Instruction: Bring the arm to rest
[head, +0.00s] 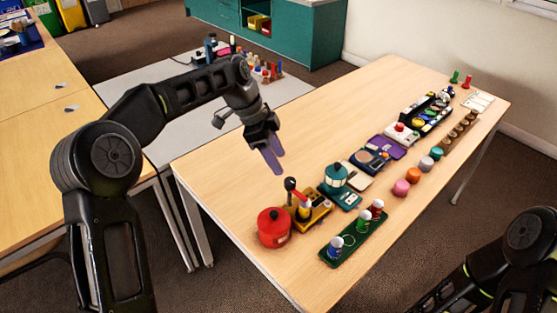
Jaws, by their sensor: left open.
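My left arm comes in from the left and bends over the far left side of the wooden table (225,195). My left gripper (272,160) points down above the bare tabletop, open and empty, apart from the objects. Part of my right arm shows at the lower right corner; its gripper is out of the picture.
The table's left part is clear. Another wooden table (40,165) and a teal cabinet (312,35) stand beyond.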

